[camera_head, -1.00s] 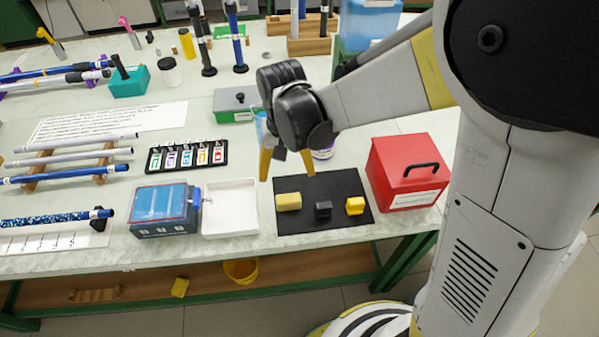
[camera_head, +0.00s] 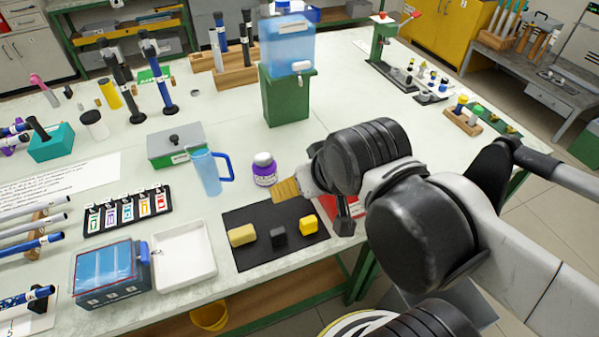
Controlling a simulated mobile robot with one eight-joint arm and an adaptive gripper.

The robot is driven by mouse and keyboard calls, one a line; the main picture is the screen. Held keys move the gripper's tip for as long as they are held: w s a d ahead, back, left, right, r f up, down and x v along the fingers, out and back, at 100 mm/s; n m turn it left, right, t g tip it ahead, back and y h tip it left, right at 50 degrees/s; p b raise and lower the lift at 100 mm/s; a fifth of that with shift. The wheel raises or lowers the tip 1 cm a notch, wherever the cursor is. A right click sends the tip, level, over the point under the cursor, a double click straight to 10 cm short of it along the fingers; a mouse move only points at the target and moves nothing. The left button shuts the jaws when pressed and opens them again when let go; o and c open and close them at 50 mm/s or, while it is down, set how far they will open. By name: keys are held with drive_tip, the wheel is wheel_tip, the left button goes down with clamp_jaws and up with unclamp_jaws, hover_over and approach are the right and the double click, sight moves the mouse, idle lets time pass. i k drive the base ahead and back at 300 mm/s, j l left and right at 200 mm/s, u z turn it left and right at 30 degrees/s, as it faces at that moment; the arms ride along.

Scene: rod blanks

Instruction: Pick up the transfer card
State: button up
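Several small cards with coloured marks (camera_head: 127,208) stand in a black rack on the left of the table. I cannot tell whether one of them is the transfer card. My gripper (camera_head: 286,189) is above the table, to the right of the rack and near the back right of a black mat. I see nothing held at the visible fingertip.
The black mat (camera_head: 240,262) bears two yellow blocks and a dark one. A white tray (camera_head: 205,240), a blue box (camera_head: 104,268), a blue jug (camera_head: 208,172) and a grey-green box (camera_head: 176,140) stand nearby. My arm mostly covers a red box (camera_head: 328,206).

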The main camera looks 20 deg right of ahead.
sight(92, 208)
drive_tip(key=j+u, duration=0.1)
drive_tip(key=u, duration=0.4)
drive_tip(key=i+u, duration=0.1)
drive_tip(key=u, duration=0.85)
drive_tip(key=i+j, duration=0.05)
drive_tip(key=i, duration=0.05)
